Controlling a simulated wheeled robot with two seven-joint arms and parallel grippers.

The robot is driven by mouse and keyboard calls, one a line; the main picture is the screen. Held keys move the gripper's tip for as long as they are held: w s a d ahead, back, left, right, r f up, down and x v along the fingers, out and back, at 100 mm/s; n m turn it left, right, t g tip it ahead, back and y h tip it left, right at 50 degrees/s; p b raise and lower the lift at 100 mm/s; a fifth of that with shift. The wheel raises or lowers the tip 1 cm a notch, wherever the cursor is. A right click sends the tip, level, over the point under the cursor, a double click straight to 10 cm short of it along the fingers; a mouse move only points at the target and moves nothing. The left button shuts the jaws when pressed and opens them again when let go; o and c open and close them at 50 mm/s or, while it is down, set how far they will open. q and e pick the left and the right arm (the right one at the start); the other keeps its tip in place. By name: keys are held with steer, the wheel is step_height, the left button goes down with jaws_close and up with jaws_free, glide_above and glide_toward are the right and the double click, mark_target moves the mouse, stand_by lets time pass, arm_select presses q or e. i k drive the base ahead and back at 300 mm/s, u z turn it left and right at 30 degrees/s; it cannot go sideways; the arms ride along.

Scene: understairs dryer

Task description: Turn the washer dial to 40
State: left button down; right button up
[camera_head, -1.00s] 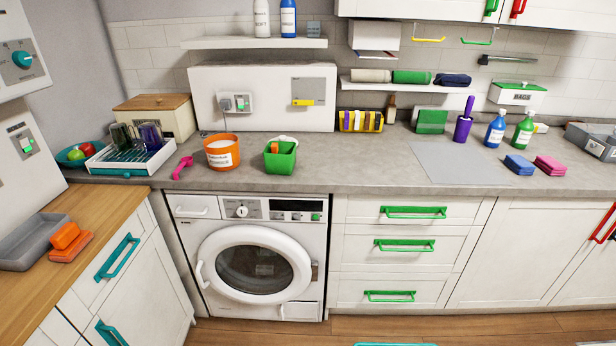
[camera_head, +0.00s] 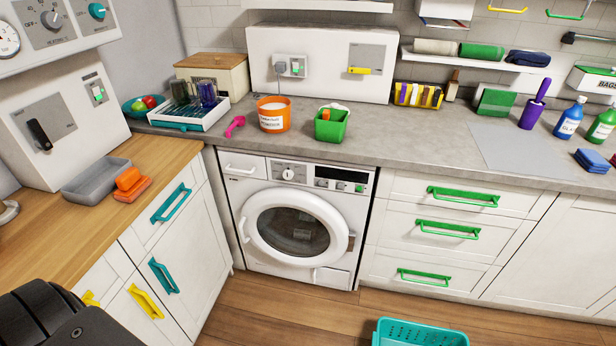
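The white front-loading washer (camera_head: 262,252) stands under the grey worktop, left of the drawers with green handles. Its round door is closed. The washer dial (camera_head: 288,174) is a small white knob on the control panel at the top of its front. The numbers around the dial are too small to read. A dark display and small buttons sit to the right of the dial. A black part of my own body shows at the lower left corner. Neither gripper is in view.
A teal basket (camera_head: 420,334) lies on the floor at the lower right. The wooden counter (camera_head: 110,210) with a grey tray (camera_head: 97,180) and orange sponges (camera_head: 131,184) juts forward on the left. The floor in front of the washer (camera_head: 280,300) is clear.

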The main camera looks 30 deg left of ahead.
mark_target(287, 175)
steer(key=k, duration=1.25)
steer(key=z, duration=0.75)
steer(key=i, duration=1.3)
steer(key=u, duration=0.5)
steer(key=i, duration=0.7)
steer(key=u, duration=0.5)
